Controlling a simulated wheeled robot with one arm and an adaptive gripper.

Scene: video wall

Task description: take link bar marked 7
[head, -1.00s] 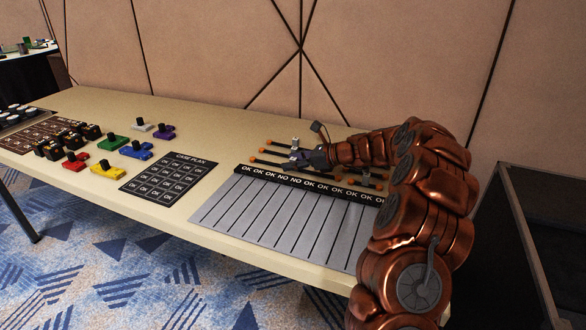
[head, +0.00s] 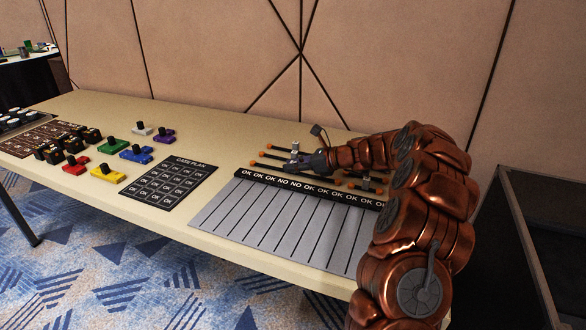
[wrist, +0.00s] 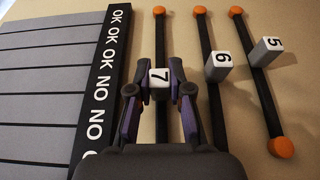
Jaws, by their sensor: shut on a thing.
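The link bar marked 7 (wrist: 159,50) is a dark bar with orange ends lying on the table; its white block with a black 7 (wrist: 160,78) stands between my fingers. My gripper (wrist: 159,82) is shut on this block in the wrist view. In the head view my gripper (head: 303,162) is at the row of bars behind the black label strip, and the number is too small to read there. The lower part of the bar is hidden by my gripper.
Bars marked 6 (wrist: 218,66) and 5 (wrist: 265,51) lie close to the right in the wrist view. The OK/NO strip (head: 290,184) and grey slotted panel (head: 275,220) lie in front. A CASE PLAN sheet (head: 168,182) and coloured blocks are at the left.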

